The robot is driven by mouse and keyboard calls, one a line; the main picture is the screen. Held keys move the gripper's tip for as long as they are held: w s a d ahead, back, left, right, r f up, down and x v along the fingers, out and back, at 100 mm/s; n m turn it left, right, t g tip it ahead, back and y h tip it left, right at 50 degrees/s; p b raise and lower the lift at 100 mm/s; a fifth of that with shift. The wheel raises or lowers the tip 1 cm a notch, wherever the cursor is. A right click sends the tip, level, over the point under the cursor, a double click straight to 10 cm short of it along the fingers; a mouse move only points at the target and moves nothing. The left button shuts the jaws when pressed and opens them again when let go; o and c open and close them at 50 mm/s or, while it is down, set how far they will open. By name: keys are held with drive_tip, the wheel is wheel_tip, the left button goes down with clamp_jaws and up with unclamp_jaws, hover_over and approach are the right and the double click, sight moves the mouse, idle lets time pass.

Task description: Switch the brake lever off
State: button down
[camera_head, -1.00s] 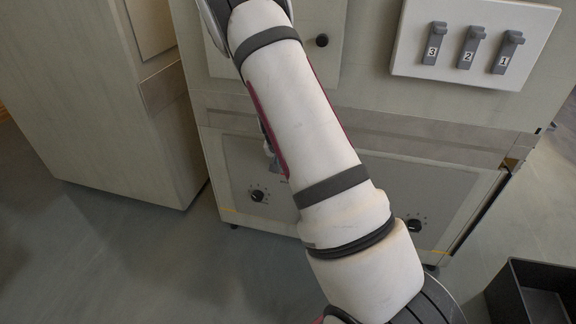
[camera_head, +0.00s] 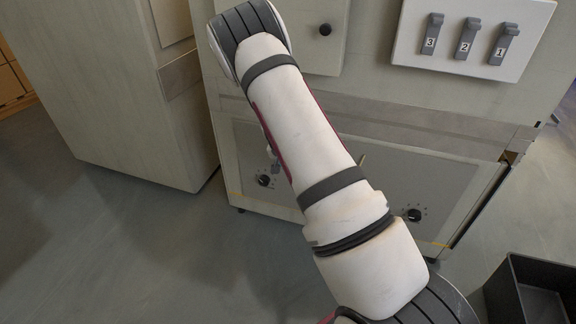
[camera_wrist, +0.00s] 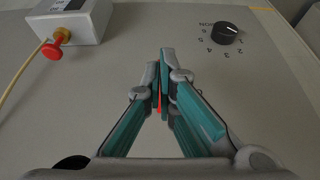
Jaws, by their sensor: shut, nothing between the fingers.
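My gripper (camera_wrist: 160,62) shows in the wrist view with its two teal-and-grey fingers shut and nothing between the tips. It is in front of a pale panel (camera_wrist: 100,85). A small red piece (camera_wrist: 160,103) shows between the finger linkages; I cannot tell what it is. I cannot make out a thing that is clearly the brake lever. In the head view, three grey levers numbered 3 (camera_head: 432,34), 2 (camera_head: 467,38) and 1 (camera_head: 506,43) are on a white plate (camera_head: 410,45).
A black dial (camera_wrist: 226,34) with numbers is right of the fingers. A white box (camera_wrist: 85,20) with a red knob (camera_wrist: 52,50) and a cable is at upper left. In the head view, a black bin (camera_head: 500,296) stands at lower right and a cabinet (camera_head: 115,90) at left.

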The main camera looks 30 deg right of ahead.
drive_tip(key=shift+r, duration=0.15)
drive_tip(key=shift+r+p, duration=0.55)
drive_tip(key=shift+r, duration=0.15)
